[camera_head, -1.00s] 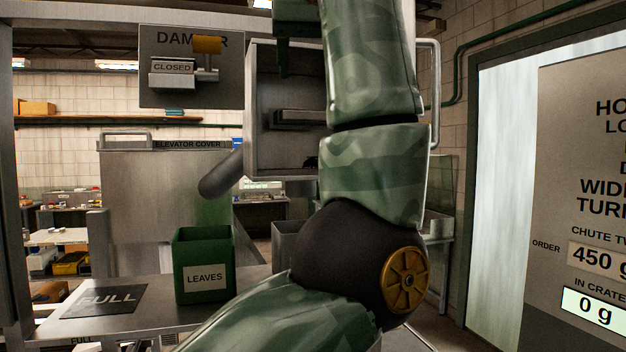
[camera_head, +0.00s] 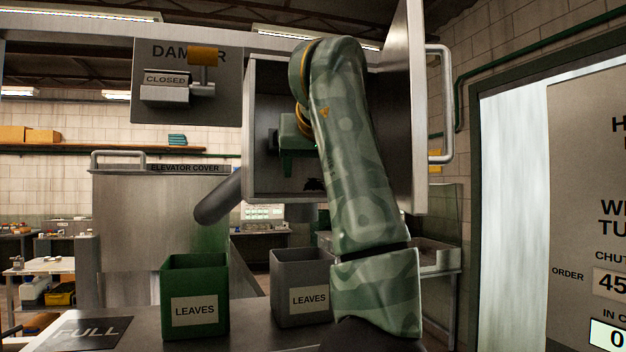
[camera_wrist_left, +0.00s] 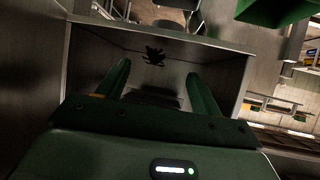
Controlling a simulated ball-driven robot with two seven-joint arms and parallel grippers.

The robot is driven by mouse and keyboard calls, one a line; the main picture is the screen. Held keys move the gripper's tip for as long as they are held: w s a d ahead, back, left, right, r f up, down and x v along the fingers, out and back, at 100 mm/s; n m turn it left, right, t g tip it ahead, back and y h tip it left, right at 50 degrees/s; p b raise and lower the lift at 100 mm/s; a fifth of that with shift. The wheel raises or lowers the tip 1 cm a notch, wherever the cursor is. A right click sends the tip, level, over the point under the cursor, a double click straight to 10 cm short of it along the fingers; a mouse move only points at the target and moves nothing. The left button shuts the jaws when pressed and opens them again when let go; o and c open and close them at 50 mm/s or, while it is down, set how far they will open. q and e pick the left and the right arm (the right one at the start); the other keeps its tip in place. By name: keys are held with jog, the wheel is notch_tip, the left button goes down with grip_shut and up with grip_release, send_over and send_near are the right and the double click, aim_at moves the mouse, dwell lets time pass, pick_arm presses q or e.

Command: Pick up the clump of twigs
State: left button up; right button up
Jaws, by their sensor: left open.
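The clump of twigs is a small dark tangle (camera_head: 313,185) on the floor of an open metal box (camera_head: 350,197), near its front edge in the head view. In the left wrist view the twigs (camera_wrist_left: 155,56) lie on the box floor (camera_wrist_left: 205,60), beyond and between my fingertips. My left gripper (camera_wrist_left: 158,70) is open, with nothing between its fingers. In the head view it is in the mouth of the box, above the twigs, with its fingers partly hidden. My right gripper is not in view.
The box door (camera_head: 408,110) stands open at the right. Below are a green LEAVES bin (camera_head: 194,285) and a grey LEAVES bin (camera_head: 300,275) on a metal bench. The DAMPER panel (camera_head: 215,105) reads CLOSED. A pipe (camera_head: 217,203) slopes down from the box.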

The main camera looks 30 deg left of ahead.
aim_at(315, 181)
pick_arm(q)
jog(key=p+x, duration=0.1)
jog(key=x, duration=0.1)
jog(key=p+x, duration=0.1)
jog(key=x, duration=0.2)
jog(key=shift+w+d+r, duration=0.2)
jog(key=shift+w, duration=0.1)
jog(key=shift+w+a+f, duration=0.3)
jog(key=shift+w+f, duration=0.05)
jog(key=shift+s+d, duration=0.1)
jog(key=c, duration=1.2)
